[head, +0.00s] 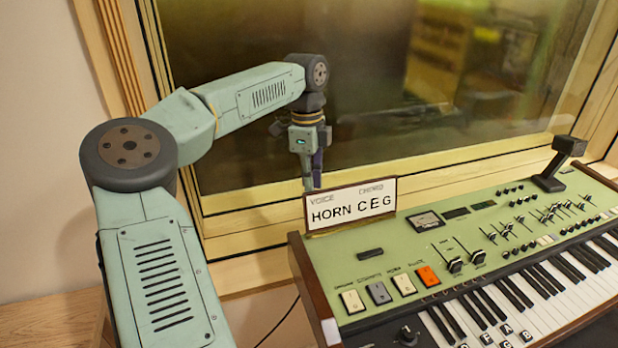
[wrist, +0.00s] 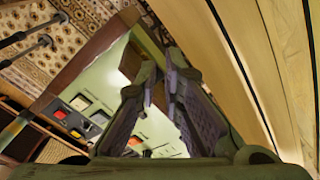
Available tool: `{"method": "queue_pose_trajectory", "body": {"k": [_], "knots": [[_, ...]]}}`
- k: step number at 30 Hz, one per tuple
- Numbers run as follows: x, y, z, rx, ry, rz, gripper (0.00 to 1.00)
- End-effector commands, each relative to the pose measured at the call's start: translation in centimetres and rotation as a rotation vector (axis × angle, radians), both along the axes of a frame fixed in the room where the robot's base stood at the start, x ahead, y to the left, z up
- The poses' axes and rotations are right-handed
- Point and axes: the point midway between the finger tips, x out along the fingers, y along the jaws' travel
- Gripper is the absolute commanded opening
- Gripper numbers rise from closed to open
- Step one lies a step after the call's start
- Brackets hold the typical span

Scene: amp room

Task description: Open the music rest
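The music rest (head: 350,204) appears to be the upright wood-framed panel at the back left corner of the green keyboard; it carries a white card reading "HORN C E G". My gripper (head: 313,180) points down at the panel's rear left, and the panel hides its fingertips in the head view. In the wrist view, my gripper's fingers (wrist: 161,72) converge to a narrow gap. A dark strip, perhaps the panel's edge, runs towards that gap. I cannot tell whether the fingers touch or hold it.
The green keyboard (head: 440,250) has coloured tabs, sliders and keys in front of the panel. A dark jointed stand (head: 559,163) rises at its back right. A wood-framed window (head: 390,90) is close behind. A patterned rug (wrist: 50,40) shows in the wrist view.

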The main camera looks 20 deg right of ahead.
Motion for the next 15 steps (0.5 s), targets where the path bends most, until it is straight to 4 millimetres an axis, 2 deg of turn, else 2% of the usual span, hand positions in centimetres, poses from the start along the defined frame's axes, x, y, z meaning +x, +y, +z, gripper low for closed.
{"method": "queue_pose_trajectory", "body": {"k": [1,7,15], "knots": [[-1.06,-0.48,-3.70,0.010,0.046,-0.026,0.25],[-1.05,-0.50,-3.56,0.008,0.045,-0.026,0.38],[-0.91,-0.33,-3.05,0.009,0.042,-0.022,0.38]]}}
